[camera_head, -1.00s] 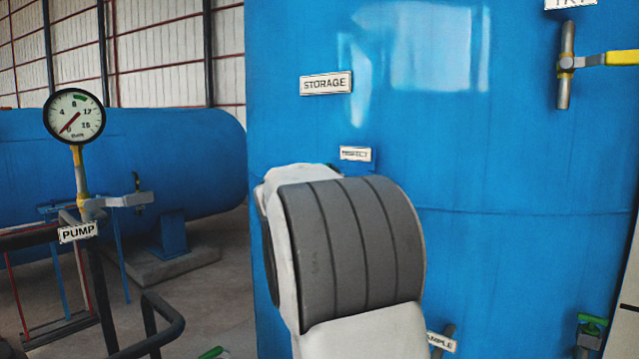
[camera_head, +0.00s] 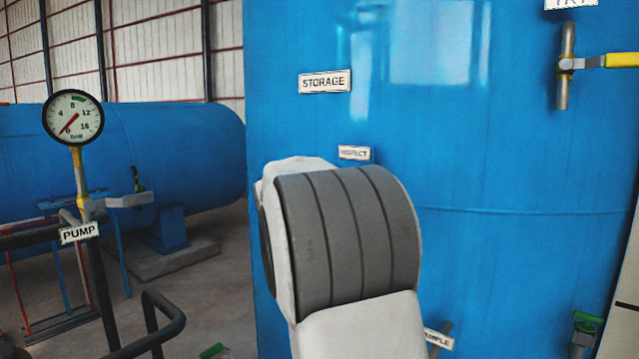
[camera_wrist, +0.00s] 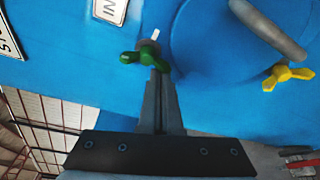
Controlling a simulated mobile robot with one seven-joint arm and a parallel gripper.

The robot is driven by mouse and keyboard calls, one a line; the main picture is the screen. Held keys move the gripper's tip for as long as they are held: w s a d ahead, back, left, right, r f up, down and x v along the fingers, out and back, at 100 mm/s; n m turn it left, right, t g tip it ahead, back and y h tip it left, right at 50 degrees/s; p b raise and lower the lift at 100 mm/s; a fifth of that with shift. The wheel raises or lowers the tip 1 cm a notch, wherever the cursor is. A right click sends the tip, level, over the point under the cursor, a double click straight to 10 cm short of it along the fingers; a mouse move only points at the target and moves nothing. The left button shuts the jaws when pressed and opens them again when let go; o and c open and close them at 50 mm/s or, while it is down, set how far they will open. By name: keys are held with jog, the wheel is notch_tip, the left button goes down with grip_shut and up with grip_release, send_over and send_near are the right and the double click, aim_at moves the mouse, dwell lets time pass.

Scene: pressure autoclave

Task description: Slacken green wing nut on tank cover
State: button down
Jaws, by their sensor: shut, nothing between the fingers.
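In the wrist view, the green wing nut (camera_wrist: 146,57) sits on a pale threaded stud at the left edge of the round blue tank cover (camera_wrist: 215,45). My gripper (camera_wrist: 158,76) is shut, with nothing between its fingers. In the picture its fingertips overlap the lower right of the green nut; whether they touch it I cannot tell. A yellow wing nut (camera_wrist: 288,75) sits at the cover's right side. In the head view my arm hides the cover, the green nut and my gripper.
A grey bar handle (camera_wrist: 268,28) crosses the cover. In the head view the blue tank (camera_head: 520,150) bears a STORAGE sign (camera_head: 325,82) and an INSPECT sign (camera_head: 354,153). A yellow-handled valve (camera_head: 566,64) is upper right. A pressure gauge (camera_head: 73,118) and piping stand left.

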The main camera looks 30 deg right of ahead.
jog(key=shift+s+d+n+g+p, duration=0.15)
jog(key=shift+n+g+p, duration=0.3)
jog(key=shift+n+p, duration=0.7)
jog(key=shift+s+n+g+p, duration=0.2)
jog(key=shift+n+g+p, duration=0.35)
jog(key=shift+p, duration=1.05)
jog(key=shift+s+r+n+g+p, duration=0.1)
jog(key=shift+s+n+g+p, duration=0.15)
jog(key=shift+n+p, duration=0.55)
dwell(0.4)
jog(key=shift+d, duration=0.1)
dwell(2.1)
